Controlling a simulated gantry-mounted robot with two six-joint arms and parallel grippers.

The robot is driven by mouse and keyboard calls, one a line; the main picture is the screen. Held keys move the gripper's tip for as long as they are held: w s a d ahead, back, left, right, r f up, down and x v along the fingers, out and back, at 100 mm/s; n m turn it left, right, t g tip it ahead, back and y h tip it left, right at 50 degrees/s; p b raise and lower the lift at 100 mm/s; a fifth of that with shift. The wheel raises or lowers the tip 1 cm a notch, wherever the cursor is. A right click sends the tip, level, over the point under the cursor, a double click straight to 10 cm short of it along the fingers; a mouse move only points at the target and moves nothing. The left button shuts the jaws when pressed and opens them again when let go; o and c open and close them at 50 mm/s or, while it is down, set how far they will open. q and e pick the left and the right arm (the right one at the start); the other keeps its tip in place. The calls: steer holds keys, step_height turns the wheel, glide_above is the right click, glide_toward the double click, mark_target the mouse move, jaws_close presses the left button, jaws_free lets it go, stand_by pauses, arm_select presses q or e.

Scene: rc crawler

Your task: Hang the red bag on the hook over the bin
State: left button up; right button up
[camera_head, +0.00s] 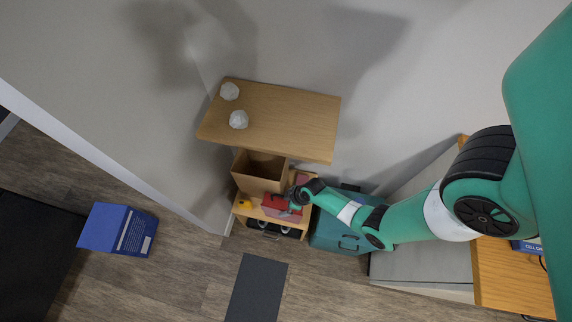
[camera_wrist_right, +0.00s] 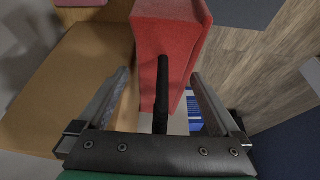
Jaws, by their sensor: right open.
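The red bag (camera_head: 279,206) sits on the low wooden shelf, below an open tan box. In the right wrist view the red bag (camera_wrist_right: 168,45) lies just beyond the fingers, and a dark strap or handle (camera_wrist_right: 162,95) rises between them. My right gripper (camera_head: 294,196) is at the bag's right side in the head view. In the right wrist view its fingers (camera_wrist_right: 160,95) are apart, one on each side of the dark strap, not closed on it. The tan open box (camera_head: 261,168) may be the bin, but I cannot tell. I cannot make out the hook. My left gripper is not in view.
A wooden top (camera_head: 280,120) with two white faceted objects overhangs the box. A small yellow item (camera_head: 244,204) is left of the bag. A teal case (camera_head: 338,236) stands to the right. A blue box (camera_head: 118,230) and a dark mat (camera_head: 257,288) are on the floor.

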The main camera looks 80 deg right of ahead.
steer(key=p+v, duration=0.1)
steer(key=v, duration=0.1)
steer(key=p+v, duration=0.2)
steer(key=v, duration=0.1)
steer(key=p+v, duration=0.1)
steer(key=v, duration=0.1)
steer(key=shift+s+d+r, duration=0.2)
steer(key=shift+d+r, duration=0.1)
steer(key=shift+f, duration=0.1)
